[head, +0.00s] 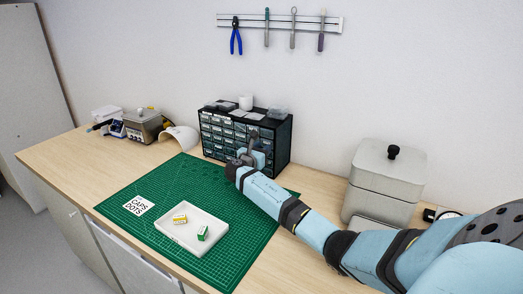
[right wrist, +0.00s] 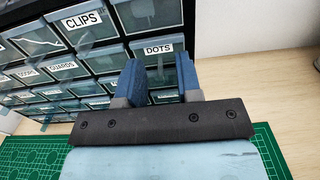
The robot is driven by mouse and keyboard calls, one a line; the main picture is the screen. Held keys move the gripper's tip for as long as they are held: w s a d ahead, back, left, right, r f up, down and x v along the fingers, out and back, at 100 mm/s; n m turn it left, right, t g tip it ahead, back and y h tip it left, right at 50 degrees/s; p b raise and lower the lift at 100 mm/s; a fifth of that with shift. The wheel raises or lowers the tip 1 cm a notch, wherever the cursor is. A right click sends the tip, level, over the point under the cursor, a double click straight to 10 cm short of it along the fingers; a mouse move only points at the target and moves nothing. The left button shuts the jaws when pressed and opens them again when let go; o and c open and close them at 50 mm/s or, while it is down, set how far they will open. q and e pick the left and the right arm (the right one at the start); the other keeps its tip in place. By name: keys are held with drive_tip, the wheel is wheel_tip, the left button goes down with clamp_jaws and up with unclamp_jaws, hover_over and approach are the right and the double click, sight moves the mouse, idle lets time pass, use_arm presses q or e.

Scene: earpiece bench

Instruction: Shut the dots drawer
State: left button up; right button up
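The small-parts cabinet (head: 277,140) is a black case with rows of dark, clear-fronted drawers, standing at the back of the bench. In the right wrist view, the dots drawer (right wrist: 158,48) carries a white DOTS label and is at the cabinet's right side. I cannot tell whether it sticks out from its neighbours. My right gripper (head: 240,160) is close in front of the cabinet's lower right part. In the right wrist view its two blue fingers (right wrist: 159,72) stand apart before the dots drawer, hiding parts of its front. Contact cannot be made out. My left gripper is not in view.
A green cutting mat (head: 140,185) covers the bench before the cabinet, with a white tray (head: 180,236) holding two small boxes and a CAPS DOTS card (head: 139,205). A grey lidded bin (head: 385,185) stands to the right. Other labelled drawers, such as CLIPS (right wrist: 82,20), adjoin.

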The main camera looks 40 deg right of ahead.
drive_tip(key=shift+a, duration=0.1)
drive_tip(key=v, duration=1.3)
drive_tip(key=shift+s+a, duration=0.15)
drive_tip(key=shift+a, duration=0.2)
